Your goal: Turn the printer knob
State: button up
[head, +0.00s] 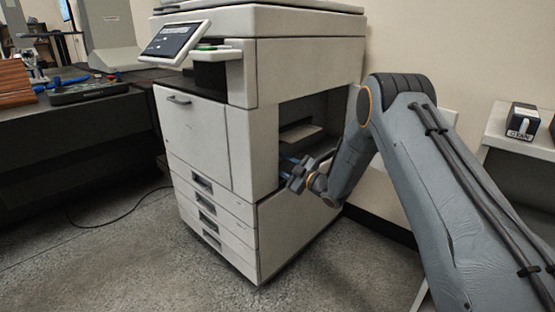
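The printer (285,75) is a large off-white office machine with a tilted touch screen (172,38) at its upper left. An open recess (310,106) in its right side shows a dark inside and a pale inner part (300,134). My gripper (284,168) is at the lower front edge of this recess, with its fingers pointing left toward the inside. The fingers are small and dark, and I cannot tell whether they are open or shut. I cannot make out the knob; my gripper covers part of the lower recess.
Drawers (208,208) line the printer's lower front. A dark bench (75,135) with a black device (88,93) stands at left. A small box (522,120) sits on a pale shelf (515,146) at right. The speckled floor in front is clear, apart from a cable (120,214) at left.

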jog(key=m+p, duration=0.2)
jog(key=m, duration=0.2)
jog(key=shift+m, duration=0.4)
jog(key=shift+s+f+m+t+h+p, duration=0.1)
jog(key=shift+m+t+h+p, duration=0.15)
jog(key=shift+m, duration=0.75)
jog(key=shift+f+m+t+h+p, duration=0.15)
jog(key=shift+m+p, duration=0.2)
jog(key=shift+m, duration=0.65)
jog(key=shift+a, duration=0.1)
jog(key=o, duration=1)
jog(key=shift+o, duration=0.2)
jog(key=shift+r, duration=0.15)
jog(key=p+v, duration=0.2)
jog(key=v, duration=0.6)
